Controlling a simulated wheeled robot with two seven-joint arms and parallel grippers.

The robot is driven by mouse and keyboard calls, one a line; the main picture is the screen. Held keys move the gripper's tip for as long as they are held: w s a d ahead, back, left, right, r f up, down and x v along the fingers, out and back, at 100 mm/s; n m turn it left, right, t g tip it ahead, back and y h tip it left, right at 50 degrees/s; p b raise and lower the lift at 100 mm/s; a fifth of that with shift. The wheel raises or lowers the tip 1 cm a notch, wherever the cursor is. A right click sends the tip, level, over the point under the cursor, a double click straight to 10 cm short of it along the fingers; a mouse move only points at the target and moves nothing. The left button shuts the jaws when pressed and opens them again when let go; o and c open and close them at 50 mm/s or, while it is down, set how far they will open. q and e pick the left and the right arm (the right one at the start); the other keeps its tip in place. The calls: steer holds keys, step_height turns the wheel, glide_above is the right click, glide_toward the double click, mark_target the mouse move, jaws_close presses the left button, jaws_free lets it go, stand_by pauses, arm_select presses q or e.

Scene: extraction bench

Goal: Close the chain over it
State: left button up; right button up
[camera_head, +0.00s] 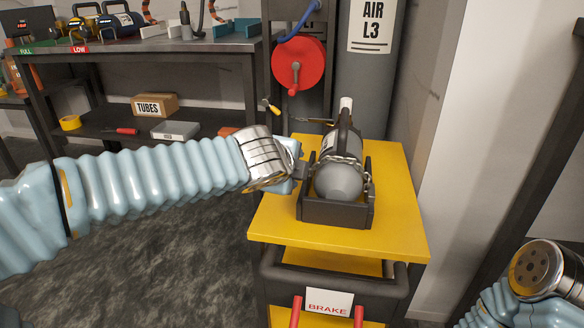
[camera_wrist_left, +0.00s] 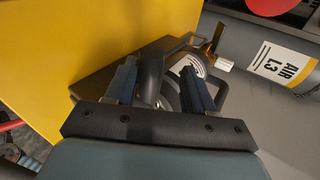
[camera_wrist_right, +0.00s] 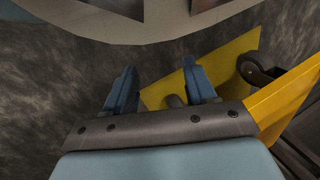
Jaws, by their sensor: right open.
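A grey cylinder (camera_head: 340,181) lies in a dark cradle (camera_head: 336,215) on a yellow cart top. A chain (camera_head: 345,160) runs across the cylinder; its ends and any fastening are too small to make out. My left gripper (camera_wrist_left: 158,82) is at the cradle's left side in the head view, its fingertips partly hidden. In the left wrist view its fingers stand apart, with a dark curved part (camera_wrist_left: 152,78) between them; I cannot tell if they touch it. My right gripper (camera_wrist_right: 162,85) is open and empty, above the floor and a yellow surface.
The yellow cart top (camera_head: 400,215) has free room right of the cradle. A BRAKE label (camera_head: 328,303) is on the cart front. An AIR L3 tank (camera_head: 372,90) and red reel (camera_head: 299,64) stand behind. A dark shelf unit (camera_head: 150,45) is at left.

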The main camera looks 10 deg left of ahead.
arm_select(q)
steer(key=p+v, duration=0.2)
steer(key=v, duration=1.1)
steer(key=shift+s+r, duration=0.25)
